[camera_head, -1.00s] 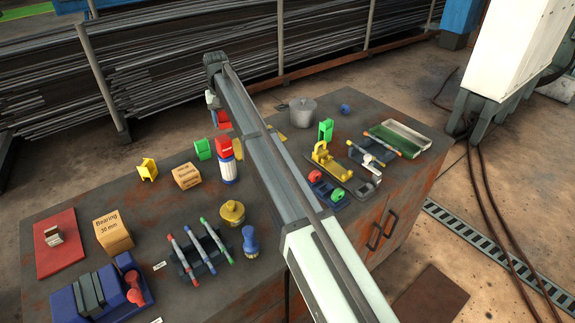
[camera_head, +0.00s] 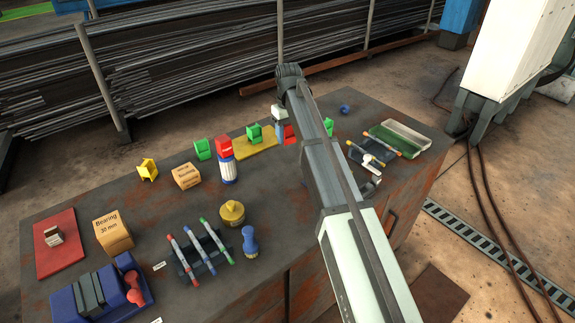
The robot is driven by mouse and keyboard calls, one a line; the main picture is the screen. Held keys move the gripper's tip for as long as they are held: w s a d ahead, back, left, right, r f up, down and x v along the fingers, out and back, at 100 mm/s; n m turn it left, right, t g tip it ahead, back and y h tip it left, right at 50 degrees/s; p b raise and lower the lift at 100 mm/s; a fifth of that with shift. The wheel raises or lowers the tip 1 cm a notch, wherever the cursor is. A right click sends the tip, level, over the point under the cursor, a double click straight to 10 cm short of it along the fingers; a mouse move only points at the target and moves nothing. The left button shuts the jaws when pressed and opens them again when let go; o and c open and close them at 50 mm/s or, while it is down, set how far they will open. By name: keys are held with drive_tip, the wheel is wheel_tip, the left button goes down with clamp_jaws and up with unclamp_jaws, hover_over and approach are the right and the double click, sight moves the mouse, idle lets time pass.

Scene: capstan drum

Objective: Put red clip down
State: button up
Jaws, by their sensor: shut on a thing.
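My gripper (camera_head: 279,113) hangs from the arm's end above the back part of the workbench. It is shut on the red clip (camera_head: 290,134), just behind and beside the arm link. The arm hides part of the clip and the fingertips are too small to make out. The clip is close to the right end of a yellow plate (camera_head: 248,148); I cannot tell how high it is above the bench. A green clip (camera_head: 254,133) stands at the plate's back. Another red piece (camera_head: 224,147) sits on top of a white and blue cylinder (camera_head: 228,171).
More green clips stand at the left (camera_head: 203,149) and right (camera_head: 329,127), with a yellow clip (camera_head: 147,169) farther left. My arm crosses the right half.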

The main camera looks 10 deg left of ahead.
sight(288, 165)
drive_tip(key=shift+n, duration=0.7)
drive_tip(key=shift+f, duration=5)
drive_tip(key=shift+f, duration=0.1)
drive_tip(key=o, duration=1)
wheel_tip(288, 165, up, 12)
drive_tip(key=shift+r, duration=0.15)
